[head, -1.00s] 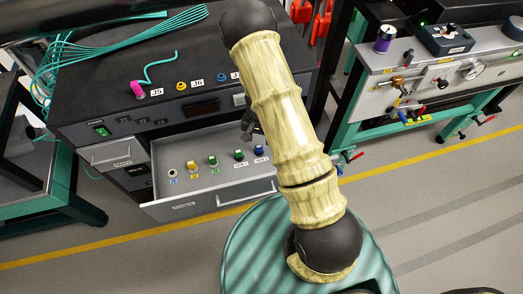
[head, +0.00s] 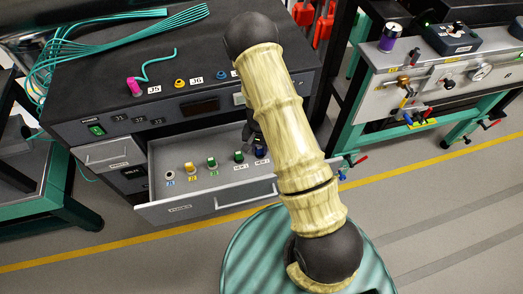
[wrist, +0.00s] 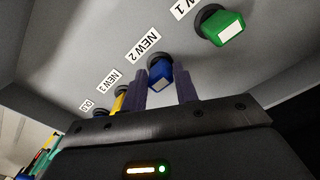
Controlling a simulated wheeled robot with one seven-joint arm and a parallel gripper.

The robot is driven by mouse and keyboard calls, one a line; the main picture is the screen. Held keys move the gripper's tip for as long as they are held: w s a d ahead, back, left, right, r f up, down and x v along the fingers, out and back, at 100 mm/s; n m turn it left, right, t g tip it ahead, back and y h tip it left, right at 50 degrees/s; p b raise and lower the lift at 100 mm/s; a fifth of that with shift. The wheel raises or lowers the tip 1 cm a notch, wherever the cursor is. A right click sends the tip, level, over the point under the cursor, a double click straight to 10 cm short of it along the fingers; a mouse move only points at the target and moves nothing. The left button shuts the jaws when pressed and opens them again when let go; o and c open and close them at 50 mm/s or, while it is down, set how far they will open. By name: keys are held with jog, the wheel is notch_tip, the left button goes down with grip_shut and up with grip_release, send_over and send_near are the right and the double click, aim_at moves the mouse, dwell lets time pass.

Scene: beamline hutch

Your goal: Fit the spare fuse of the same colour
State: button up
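The open drawer (head: 185,211) holds a row of fuses. From left to right, the head view shows a grey empty-looking holder (head: 170,174), a yellow fuse (head: 190,168), a green one (head: 212,162), another green one (head: 238,156) and a blue one (head: 261,151). In the wrist view the blue fuse (wrist: 160,74) is by the label NEW 2, the green fuse (wrist: 223,27) by NEW 1 and a yellow fuse (wrist: 119,101) by NEW 3. My gripper (wrist: 162,84) is open, with its fingers on either side of the blue fuse and a gap visible at the right. My arm hides the drawer's right part.
The black cabinet top (head: 120,62) above the drawer carries a pink plug (head: 133,86) by the label J5, a yellow socket (head: 180,83) by J6, and teal cables (head: 75,60). A grey valve panel (head: 440,75) stands at the right. The floor between is clear.

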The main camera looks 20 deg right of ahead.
aim_at(260, 148)
jog(key=c, duration=0.3)
jog(key=shift+d, duration=0.1)
jog(key=shift+c, duration=0.2)
jog(key=shift+w, duration=0.2)
jog(key=shift+d, duration=0.1)
jog(key=shift+s+a+r+p, duration=0.2)
jog(key=shift+a+r+p, duration=0.05)
jog(key=shift+r+p, duration=0.1)
jog(key=shift+d+r+p, duration=0.15)
jog(key=shift+r+p, duration=0.2)
jog(key=shift+r, duration=0.1)
jog(key=shift+r, duration=0.25)
jog(key=shift+r+p, duration=2.7)
jog(key=shift+r, duration=0.25)
